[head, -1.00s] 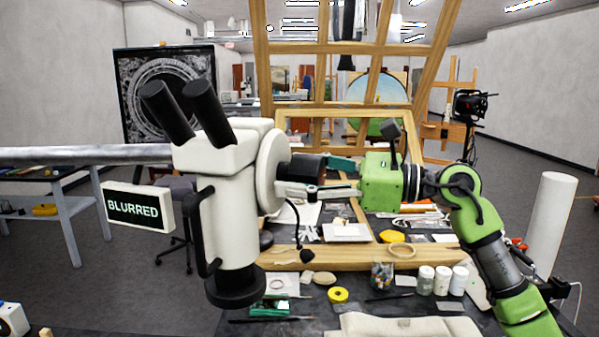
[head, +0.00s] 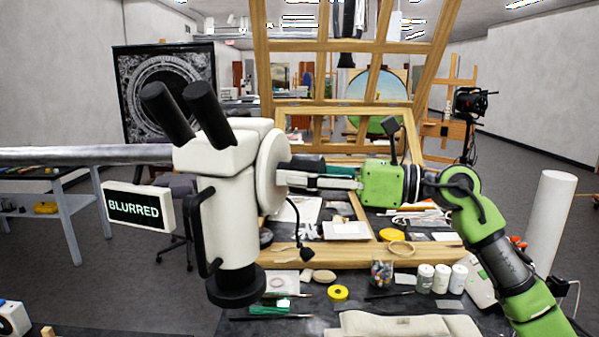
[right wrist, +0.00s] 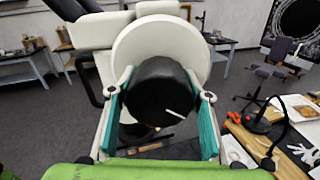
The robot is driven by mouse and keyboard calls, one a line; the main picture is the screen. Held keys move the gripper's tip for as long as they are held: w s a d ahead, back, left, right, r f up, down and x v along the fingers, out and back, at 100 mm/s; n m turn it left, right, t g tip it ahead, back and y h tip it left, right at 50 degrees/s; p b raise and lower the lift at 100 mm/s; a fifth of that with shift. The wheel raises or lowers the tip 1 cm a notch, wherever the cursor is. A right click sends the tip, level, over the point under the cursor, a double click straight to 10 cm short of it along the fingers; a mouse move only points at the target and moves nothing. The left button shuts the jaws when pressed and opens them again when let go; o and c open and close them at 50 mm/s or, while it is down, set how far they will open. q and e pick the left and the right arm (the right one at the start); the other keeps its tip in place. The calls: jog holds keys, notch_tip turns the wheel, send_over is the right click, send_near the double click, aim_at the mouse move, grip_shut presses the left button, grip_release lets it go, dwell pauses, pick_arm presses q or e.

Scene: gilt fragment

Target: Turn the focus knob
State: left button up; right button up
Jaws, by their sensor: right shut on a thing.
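A white stereo microscope (head: 225,180) with two black eyepieces stands at left centre in the head view. The black focus knob (right wrist: 158,92) sticks out from its round white side disc (right wrist: 160,42). My right gripper (head: 296,172), with green pads, is shut on the knob from the right. In the wrist view its fingers lie on either side of the knob, which bears a white line mark (right wrist: 178,113). In the head view the front finger hides most of the knob. A sign (head: 138,207) beside the microscope reads "BLURRED". My left gripper is not in view.
A wooden frame (head: 385,262) lies on the dark table behind the microscope. White jars (head: 442,279), a yellow tape roll (head: 338,293) and a pale cushion (head: 400,325) lie below my right arm. A grey horizontal bar (head: 80,155) runs to the microscope from the left.

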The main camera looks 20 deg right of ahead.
jog(key=shift+m+p, duration=0.3)
jog(key=shift+m, duration=0.8)
jog(key=o, duration=1.1)
jog(key=v, duration=1.2)
jog(key=shift+f, duration=0.1)
dwell(0.5)
